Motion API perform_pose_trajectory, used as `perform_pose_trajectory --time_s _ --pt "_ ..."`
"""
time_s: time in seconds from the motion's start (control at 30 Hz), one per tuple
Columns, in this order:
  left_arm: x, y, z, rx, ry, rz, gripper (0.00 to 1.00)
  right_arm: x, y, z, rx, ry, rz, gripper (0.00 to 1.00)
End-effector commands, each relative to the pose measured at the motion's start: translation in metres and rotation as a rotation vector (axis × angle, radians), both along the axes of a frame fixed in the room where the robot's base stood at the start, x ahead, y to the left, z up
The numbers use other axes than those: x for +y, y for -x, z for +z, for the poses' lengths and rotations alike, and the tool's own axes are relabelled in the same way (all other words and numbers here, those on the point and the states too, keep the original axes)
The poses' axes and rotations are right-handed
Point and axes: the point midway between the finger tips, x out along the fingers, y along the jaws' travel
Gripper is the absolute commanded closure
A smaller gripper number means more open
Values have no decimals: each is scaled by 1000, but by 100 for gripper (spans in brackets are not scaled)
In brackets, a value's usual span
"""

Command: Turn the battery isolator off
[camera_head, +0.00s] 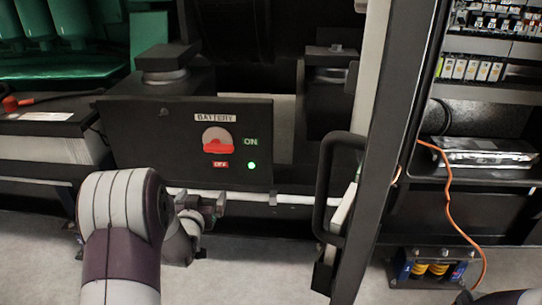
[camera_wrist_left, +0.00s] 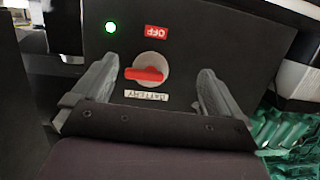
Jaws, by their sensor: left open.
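The battery isolator is a red handle (camera_head: 218,148) on a pale round disc, set on a dark panel (camera_head: 140,130) labelled BATTERY. The handle lies about level, in line with the green ON label (camera_head: 250,142) to its right. A red OFF label (camera_head: 220,164) is below it. A green lamp (camera_head: 251,165) is lit. My left gripper (camera_head: 211,207) is open and empty, low in front of the panel. In the left wrist view the red handle (camera_wrist_left: 144,74) shows upside down between its two spread fingers (camera_wrist_left: 158,72), apart from them. My right gripper is not in view.
A dark upright frame with a black grab handle (camera_head: 325,190) stands right of the panel. An orange cable (camera_head: 447,190) hangs farther right, above a small unit with yellow coils (camera_head: 437,269). A battery with a red terminal (camera_head: 12,103) is at the left. The floor in front is clear.

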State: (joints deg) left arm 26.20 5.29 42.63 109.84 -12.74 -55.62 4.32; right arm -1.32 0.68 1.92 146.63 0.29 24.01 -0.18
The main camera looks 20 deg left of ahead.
Motion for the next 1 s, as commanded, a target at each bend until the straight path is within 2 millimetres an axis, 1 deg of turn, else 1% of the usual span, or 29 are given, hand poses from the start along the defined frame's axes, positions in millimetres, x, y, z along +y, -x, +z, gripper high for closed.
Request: perform_pose_trajectory --time_s 0.03,0.1,0.2,0.27,0.33,0.5,0.6,0.7,0.83,1.0 --pt "0 -6 22 -77 -20 -12 0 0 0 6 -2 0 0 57" --pt "-2 -10 41 -162 -40 -26 0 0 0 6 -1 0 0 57" --pt "-3 -14 51 -214 -47 -33 0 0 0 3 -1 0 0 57" --pt "-2 -21 51 -221 -47 -34 0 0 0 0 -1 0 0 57" --pt "1 -34 48 -221 -45 -34 0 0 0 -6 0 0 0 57" --pt "12 -79 46 -220 -47 -34 0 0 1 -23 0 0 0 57" --pt "17 -101 47 -218 -46 -34 0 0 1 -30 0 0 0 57" --pt "21 -116 48 -218 -45 -34 0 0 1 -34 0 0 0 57" --pt "24 -128 49 -216 -45 -33 0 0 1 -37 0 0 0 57" --pt "26 -134 51 -216 -45 -33 0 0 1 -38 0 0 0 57"
